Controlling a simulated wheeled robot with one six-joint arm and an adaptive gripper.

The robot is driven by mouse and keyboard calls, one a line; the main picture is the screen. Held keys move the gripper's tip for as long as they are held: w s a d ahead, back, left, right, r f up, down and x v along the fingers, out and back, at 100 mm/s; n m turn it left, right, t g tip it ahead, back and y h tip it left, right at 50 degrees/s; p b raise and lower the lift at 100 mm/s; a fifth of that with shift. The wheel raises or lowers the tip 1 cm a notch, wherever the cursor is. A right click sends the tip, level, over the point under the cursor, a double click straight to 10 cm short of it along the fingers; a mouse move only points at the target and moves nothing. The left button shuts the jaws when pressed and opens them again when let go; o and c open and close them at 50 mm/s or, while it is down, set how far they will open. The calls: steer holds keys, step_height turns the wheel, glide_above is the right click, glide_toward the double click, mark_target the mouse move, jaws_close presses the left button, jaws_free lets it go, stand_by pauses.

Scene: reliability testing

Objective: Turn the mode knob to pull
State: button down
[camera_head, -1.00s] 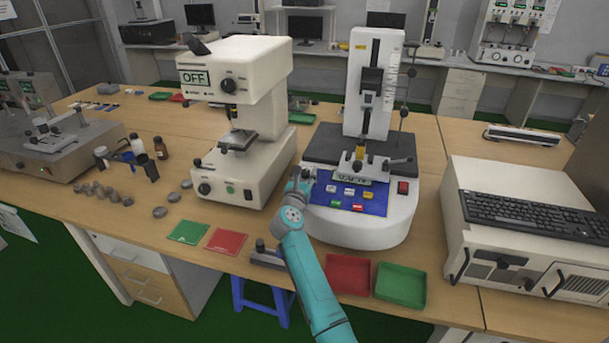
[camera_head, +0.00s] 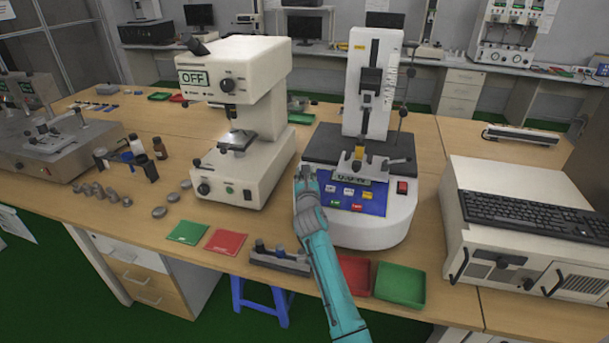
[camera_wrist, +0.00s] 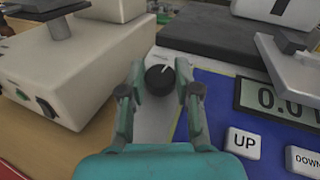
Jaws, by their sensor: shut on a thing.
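The mode knob (camera_wrist: 160,80) is a round black knob with a white pointer line. It sits on the pale left strip of the tester's front panel, left of the blue keypad. In the wrist view its pointer leans up and to the right. My gripper (camera_wrist: 160,75) has one finger on each side of it and is shut on it. In the head view my gripper (camera_head: 306,174) is at the left front of the white force tester (camera_head: 375,232) and hides the knob. I cannot read any mode label around the knob.
The blue panel (camera_wrist: 215,115) with buttons and a digital display (camera_wrist: 285,100) lies right of my gripper. A white microscope-like instrument (camera_head: 240,183) marked OFF stands close on the left. Red (camera_head: 357,276) and green (camera_head: 400,285) trays lie in front.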

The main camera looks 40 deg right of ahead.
steer(key=shift+f+n+t+y, duration=0.15)
steer(key=shift+n+t+y, duration=0.15)
steer(key=shift+n+y, duration=0.4)
steer(key=c, duration=0.8)
jaws_free()
steer(key=shift+s, duration=0.15)
steer(key=v, duration=1.1)
steer(key=shift+s, duration=0.4)
steer(key=shift+a, duration=0.2)
